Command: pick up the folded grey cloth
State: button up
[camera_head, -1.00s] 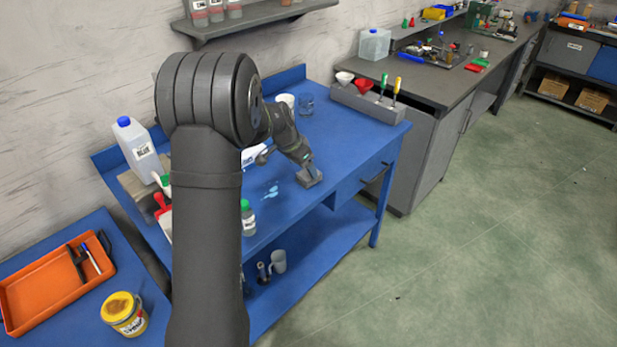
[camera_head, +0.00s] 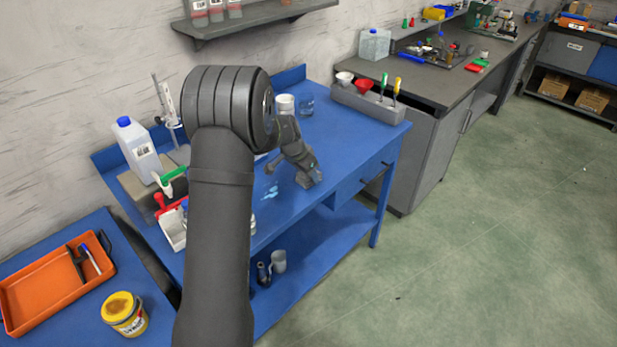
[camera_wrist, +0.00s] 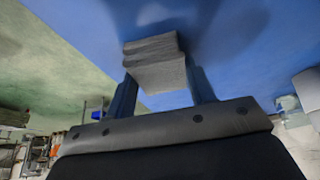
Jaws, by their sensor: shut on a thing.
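The folded grey cloth (camera_wrist: 156,64) is a small layered block between the two fingers of my gripper (camera_wrist: 160,82) in the wrist view. The fingers press on its left and right sides. Beyond it is the blue bench top. In the head view my gripper (camera_head: 311,181) is near the front edge of the blue bench (camera_head: 330,140), above the drawer. The cloth is mostly hidden there by the gripper. I cannot tell exactly how high the cloth is above the bench.
A wet patch (camera_head: 271,192) lies left of the gripper. A white cup (camera_head: 285,104) and a glass beaker (camera_head: 307,106) stand behind it. A grey tool rack (camera_head: 366,103) is at the back right. A large jug (camera_head: 139,150) stands at the left. The bench right of the gripper is clear.

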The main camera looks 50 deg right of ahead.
jog(key=shift+r, duration=0.45)
jog(key=r, duration=0.2)
jog(key=s+r, duration=0.1)
jog(key=r, duration=0.1)
jog(key=s+r, duration=0.6)
jog(key=s, duration=0.4)
jog(key=shift+s+d, duration=0.3)
jog(key=shift+s, duration=0.05)
